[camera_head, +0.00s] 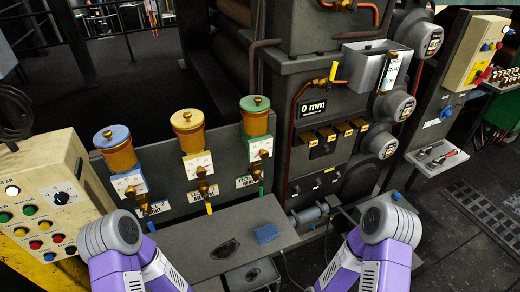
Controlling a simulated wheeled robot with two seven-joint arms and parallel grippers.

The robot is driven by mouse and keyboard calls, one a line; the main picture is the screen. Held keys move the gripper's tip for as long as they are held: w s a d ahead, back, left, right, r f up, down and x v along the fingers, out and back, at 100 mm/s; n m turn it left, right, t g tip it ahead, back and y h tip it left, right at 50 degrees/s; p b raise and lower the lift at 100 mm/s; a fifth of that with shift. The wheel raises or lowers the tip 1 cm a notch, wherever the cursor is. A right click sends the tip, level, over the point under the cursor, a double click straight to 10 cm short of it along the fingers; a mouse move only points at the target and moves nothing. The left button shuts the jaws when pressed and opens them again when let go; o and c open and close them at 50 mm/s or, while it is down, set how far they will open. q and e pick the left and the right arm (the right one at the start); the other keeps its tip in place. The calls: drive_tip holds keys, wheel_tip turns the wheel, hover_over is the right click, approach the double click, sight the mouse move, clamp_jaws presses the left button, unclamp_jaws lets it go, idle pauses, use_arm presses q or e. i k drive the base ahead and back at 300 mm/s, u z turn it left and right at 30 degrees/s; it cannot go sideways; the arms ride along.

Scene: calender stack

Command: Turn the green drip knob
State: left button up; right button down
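Three amber oil cups with coloured lids stand in a row on a grey panel. The green-lidded cup (255,118) is the rightmost. Below it are a white dial plate (260,148) on a green backing and a small brass drip knob (257,169). A white label, too small to read fully, and a green spout tip lie under the knob. My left arm (112,240) and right arm (388,228) show at the bottom as purple links with grey rounded joints. Neither gripper's fingers are visible. Nothing visible touches the green drip knob.
The blue-lidded cup (118,150) and yellow-lidded cup (189,132) stand left of the green one. A grey ledge (200,240) with a blue cloth (266,233) lies in front. A button box (45,205) is at left; the machine (325,100) is at right.

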sight(264, 155)
drive_tip(key=k, duration=0.5)
drive_tip(key=u, duration=0.75)
drive_tip(key=i, duration=0.9)
drive_tip(key=z, duration=2.3)
